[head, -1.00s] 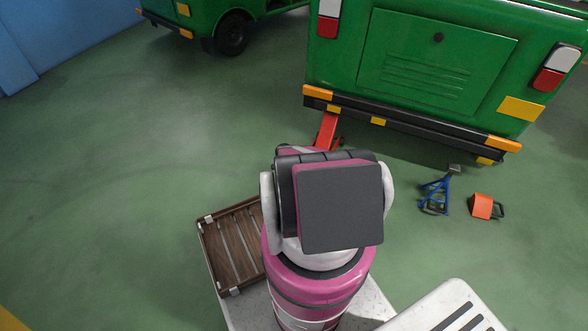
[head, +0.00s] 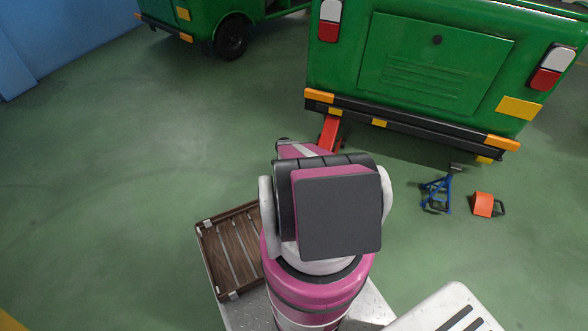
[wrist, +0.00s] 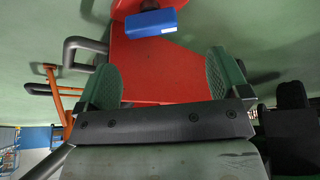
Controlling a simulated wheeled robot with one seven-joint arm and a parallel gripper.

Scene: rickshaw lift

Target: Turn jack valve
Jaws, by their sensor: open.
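The red jack (head: 329,131) stands at the rear bumper of the green rickshaw (head: 430,65); my arm hides much of it in the head view. In the wrist view, the red jack body (wrist: 160,75) fills the middle, with a blue block (wrist: 151,22) at its top end. My gripper (wrist: 165,68) is open, its two green-grey finger pads on either side of the red body in the picture. I cannot tell whether they touch it. I cannot make out the valve for certain. My gripper is hidden behind my arm in the head view.
A blue jack stand (head: 437,190) and an orange chock (head: 483,204) are on the floor to the right. A brown slatted crate (head: 205,255) is at lower left. Another green vehicle (head: 200,20) stands behind. The left floor is clear. Dark bent handles (wrist: 75,52) are left in the wrist view.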

